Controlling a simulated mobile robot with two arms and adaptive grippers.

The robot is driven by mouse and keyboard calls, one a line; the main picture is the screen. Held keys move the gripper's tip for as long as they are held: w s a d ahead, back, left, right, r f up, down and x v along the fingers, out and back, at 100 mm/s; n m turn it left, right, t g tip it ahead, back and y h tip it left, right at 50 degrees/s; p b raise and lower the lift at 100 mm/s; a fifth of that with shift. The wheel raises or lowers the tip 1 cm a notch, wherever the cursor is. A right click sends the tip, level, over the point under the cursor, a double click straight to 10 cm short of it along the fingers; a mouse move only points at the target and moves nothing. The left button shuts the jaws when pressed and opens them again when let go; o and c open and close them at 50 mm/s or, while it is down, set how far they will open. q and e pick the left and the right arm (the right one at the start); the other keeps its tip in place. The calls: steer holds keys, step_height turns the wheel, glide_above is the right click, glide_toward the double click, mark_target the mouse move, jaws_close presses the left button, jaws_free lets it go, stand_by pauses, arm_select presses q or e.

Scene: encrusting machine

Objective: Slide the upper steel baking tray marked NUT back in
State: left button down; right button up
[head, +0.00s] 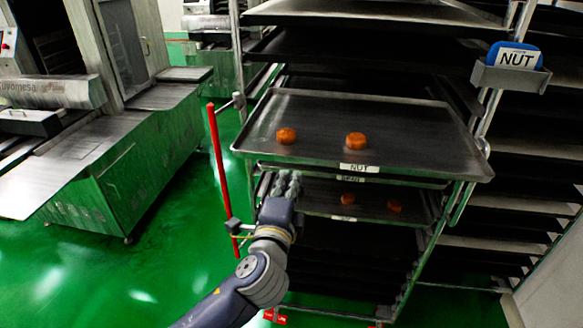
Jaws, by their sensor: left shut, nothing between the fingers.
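The upper steel baking tray (425,145) marked NUT juts out of the rack towards me. It carries two round orange-brown pastries (356,141) and a white NUT label (359,168) on its front edge. A lower tray (315,200) with two similar pastries sits beneath it, further inside the rack. My left gripper (288,182) is shut and empty, just below the upper tray's front edge, left of the label. I cannot tell whether it touches either tray. My right gripper is not in the picture.
The steel rack (492,105) holds several dark trays above and below. A blue item with a NUT sign (517,59) sits in a holder on its right post. A red upright bar (219,165) stands left of the rack. A machine (120,165) stands left across green floor.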

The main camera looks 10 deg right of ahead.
arm_select(q)
steer(key=shift+p+x, duration=0.4)
steer(key=shift+x, duration=1.2)
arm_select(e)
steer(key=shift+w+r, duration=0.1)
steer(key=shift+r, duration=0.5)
